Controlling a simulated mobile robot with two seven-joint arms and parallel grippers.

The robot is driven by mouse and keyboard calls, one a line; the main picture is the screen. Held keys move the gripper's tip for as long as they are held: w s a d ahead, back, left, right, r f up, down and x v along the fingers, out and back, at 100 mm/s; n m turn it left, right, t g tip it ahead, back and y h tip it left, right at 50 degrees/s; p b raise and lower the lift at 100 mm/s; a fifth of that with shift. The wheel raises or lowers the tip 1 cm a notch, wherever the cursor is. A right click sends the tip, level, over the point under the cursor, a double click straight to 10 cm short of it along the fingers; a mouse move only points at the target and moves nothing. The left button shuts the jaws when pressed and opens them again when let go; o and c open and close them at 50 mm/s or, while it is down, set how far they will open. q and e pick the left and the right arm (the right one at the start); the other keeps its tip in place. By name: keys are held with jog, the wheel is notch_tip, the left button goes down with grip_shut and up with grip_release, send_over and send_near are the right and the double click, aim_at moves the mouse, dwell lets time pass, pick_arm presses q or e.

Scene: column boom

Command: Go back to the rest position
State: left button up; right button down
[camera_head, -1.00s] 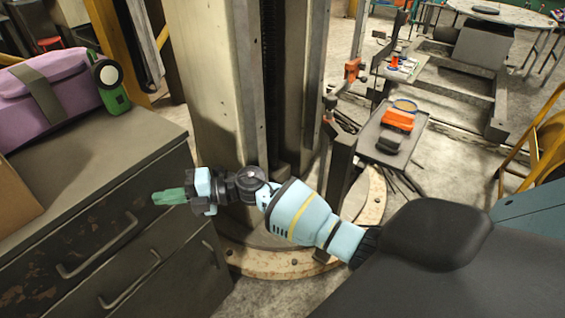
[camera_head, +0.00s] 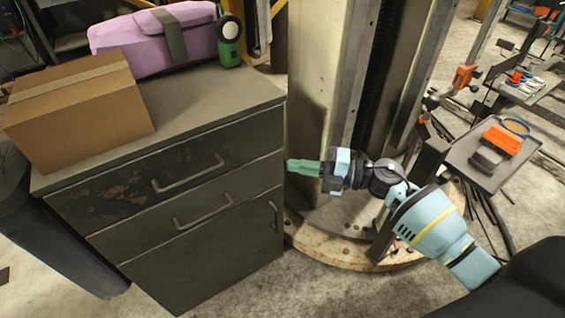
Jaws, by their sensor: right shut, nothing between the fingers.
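My right gripper (camera_head: 304,167) has green fingers and points left. It is shut and empty, beside the right edge of the dark metal drawer cabinet (camera_head: 190,208). I cannot tell from this view whether the fingertips touch the cabinet. My right arm, light blue with a yellow band, reaches in from the lower right. My left gripper is not in view.
On the cabinet top stand a cardboard box (camera_head: 78,112), a pink-purple bag (camera_head: 140,42) and a green device with a round white face (camera_head: 229,44). A tall metal column (camera_head: 322,90) stands behind my gripper. A tray (camera_head: 490,176) with orange and black items is at right.

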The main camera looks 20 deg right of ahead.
jog(key=shift+s+d, duration=0.15)
jog(key=shift+d, duration=0.2)
jog(key=shift+s, duration=0.1)
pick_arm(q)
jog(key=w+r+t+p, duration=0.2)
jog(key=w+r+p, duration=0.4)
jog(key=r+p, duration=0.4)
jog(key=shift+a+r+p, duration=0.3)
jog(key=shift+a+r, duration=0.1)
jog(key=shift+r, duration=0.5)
pick_arm(e)
jog(key=s+f+m+h, duration=0.4)
jog(key=s+m, duration=0.5)
jog(key=s, duration=0.3)
jog(key=s+f+m+h, duration=0.5)
jog(key=s+m, duration=0.4)
jog(key=s, duration=0.4)
jog(key=s+f+m+h, duration=0.4)
jog(key=s+m, duration=0.6)
jog(key=s, duration=0.3)
jog(key=shift+s+d+f+h, duration=0.25)
jog(key=shift+f+h, duration=0.05)
jog(key=shift+f, duration=0.5)
